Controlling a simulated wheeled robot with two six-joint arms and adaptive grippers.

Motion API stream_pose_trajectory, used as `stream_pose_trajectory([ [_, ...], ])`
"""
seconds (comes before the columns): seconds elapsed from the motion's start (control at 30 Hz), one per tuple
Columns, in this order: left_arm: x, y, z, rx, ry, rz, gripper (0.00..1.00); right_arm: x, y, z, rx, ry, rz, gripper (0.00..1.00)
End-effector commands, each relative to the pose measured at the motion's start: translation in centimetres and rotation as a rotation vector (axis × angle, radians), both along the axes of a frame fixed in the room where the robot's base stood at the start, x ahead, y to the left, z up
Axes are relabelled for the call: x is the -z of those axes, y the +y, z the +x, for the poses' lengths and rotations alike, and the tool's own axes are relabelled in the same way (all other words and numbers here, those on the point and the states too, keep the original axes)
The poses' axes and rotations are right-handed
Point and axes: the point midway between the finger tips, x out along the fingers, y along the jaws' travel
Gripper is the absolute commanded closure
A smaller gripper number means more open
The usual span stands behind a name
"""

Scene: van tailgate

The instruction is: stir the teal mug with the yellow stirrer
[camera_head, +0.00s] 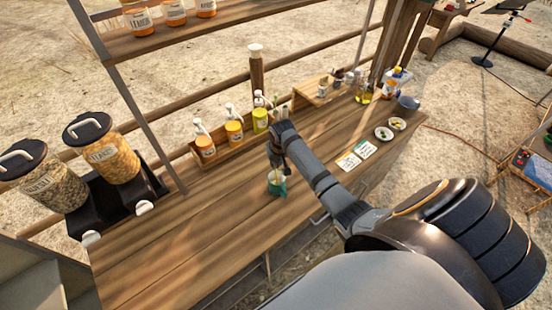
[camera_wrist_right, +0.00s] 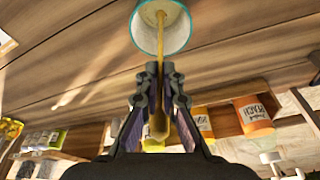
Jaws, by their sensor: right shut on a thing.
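The teal mug (camera_head: 277,188) stands upright on the wooden counter in the head view. In the right wrist view its teal rim and pale inside (camera_wrist_right: 178,32) show at the top. My right gripper (camera_head: 282,166) is just above the mug. It is shut on the yellow stirrer (camera_wrist_right: 160,50), which runs from between the fingers (camera_wrist_right: 160,80) down into the mug. In the head view the stirrer is only a thin, small shape at the mug's mouth. Whether its tip touches the mug's bottom cannot be told. My left gripper is not in view.
A row of pump bottles (camera_head: 234,128) stands in a wooden rack along the counter's back. Two dispensers (camera_head: 101,150) stand at the left. Cards (camera_head: 357,155) and small bowls (camera_head: 383,133) lie to the right. The wooden counter (camera_head: 200,225) left of the mug is clear.

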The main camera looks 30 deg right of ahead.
Motion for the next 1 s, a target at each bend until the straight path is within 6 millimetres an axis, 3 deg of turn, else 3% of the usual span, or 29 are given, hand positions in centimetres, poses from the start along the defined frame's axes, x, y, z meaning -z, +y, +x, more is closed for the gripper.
stream_pose_trajectory([
  [0.7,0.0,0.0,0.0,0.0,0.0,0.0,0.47,-6.6,-0.6,1.2,-0.001,-0.002,-0.001,1.0],
  [1.0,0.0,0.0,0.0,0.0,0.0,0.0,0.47,-7.1,-0.6,1.3,-0.001,0.0,-0.001,1.0],
])
